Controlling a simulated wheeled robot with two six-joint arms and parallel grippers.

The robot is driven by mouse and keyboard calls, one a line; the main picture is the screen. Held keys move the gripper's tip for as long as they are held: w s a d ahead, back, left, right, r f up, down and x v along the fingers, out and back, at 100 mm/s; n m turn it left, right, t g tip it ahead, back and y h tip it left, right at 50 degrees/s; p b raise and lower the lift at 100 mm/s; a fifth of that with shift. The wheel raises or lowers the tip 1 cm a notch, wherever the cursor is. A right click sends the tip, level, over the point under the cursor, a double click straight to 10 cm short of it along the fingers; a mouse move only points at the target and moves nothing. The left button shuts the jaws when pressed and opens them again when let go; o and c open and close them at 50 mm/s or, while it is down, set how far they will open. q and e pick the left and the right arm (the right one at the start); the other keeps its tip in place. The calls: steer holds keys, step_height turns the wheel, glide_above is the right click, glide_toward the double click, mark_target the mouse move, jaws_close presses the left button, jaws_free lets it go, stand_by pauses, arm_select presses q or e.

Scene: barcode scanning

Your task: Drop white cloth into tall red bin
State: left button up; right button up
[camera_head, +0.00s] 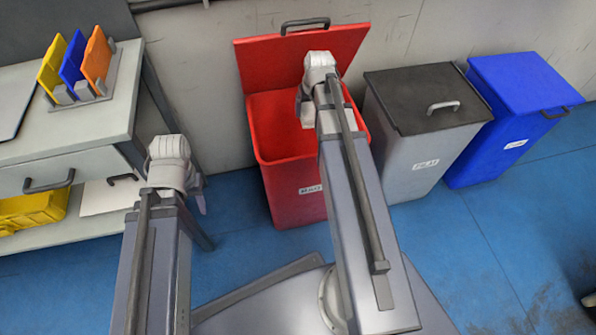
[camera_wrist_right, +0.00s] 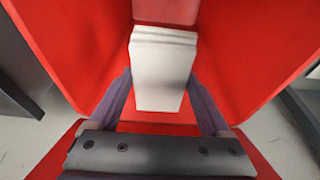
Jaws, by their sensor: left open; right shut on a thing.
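The tall red bin (camera_head: 290,185) stands against the wall with its lid raised behind it. Its red walls also fill the right wrist view (camera_wrist_right: 250,50). My right gripper (camera_head: 303,112) is over the bin's opening, partly hidden by my arm. In the right wrist view, my right gripper (camera_wrist_right: 165,100) is shut on the white cloth (camera_wrist_right: 163,75), which looks like a folded block, with the red walls around it.
A grey bin with a black lid (camera_head: 425,95) and a blue bin (camera_head: 525,85) stand closed to the right. The workbench (camera_head: 85,128) at left holds a rack of coloured boards (camera_head: 85,88) and a yellow tray (camera_head: 35,212) on its lower shelf.

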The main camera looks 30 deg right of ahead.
steer(key=o, duration=1)
steer(key=p+v, duration=0.7)
steer(key=shift+r+p, duration=0.35)
steer(key=shift+r, duration=0.05)
steer(key=s+a+r+n+g+p, duration=0.1)
steer(key=s+a+r+n+p, duration=0.1)
steer(key=s+a+r+p, duration=0.2)
steer(key=s+a+r+n+g+p, duration=0.1)
steer(key=s+a+r+p, duration=0.4)
steer(key=a+r+p, duration=0.5)
steer(key=s+a+r+n+g+p, duration=0.1)
steer(key=s+a+r+n+p, duration=0.2)
steer(key=a, duration=1.3)
step_height(320, 180, up, 5)
steer(key=s+p, duration=0.2)
steer(key=p, duration=0.3)
steer(key=shift+f+n, duration=0.2)
steer(key=shift+n, duration=0.1)
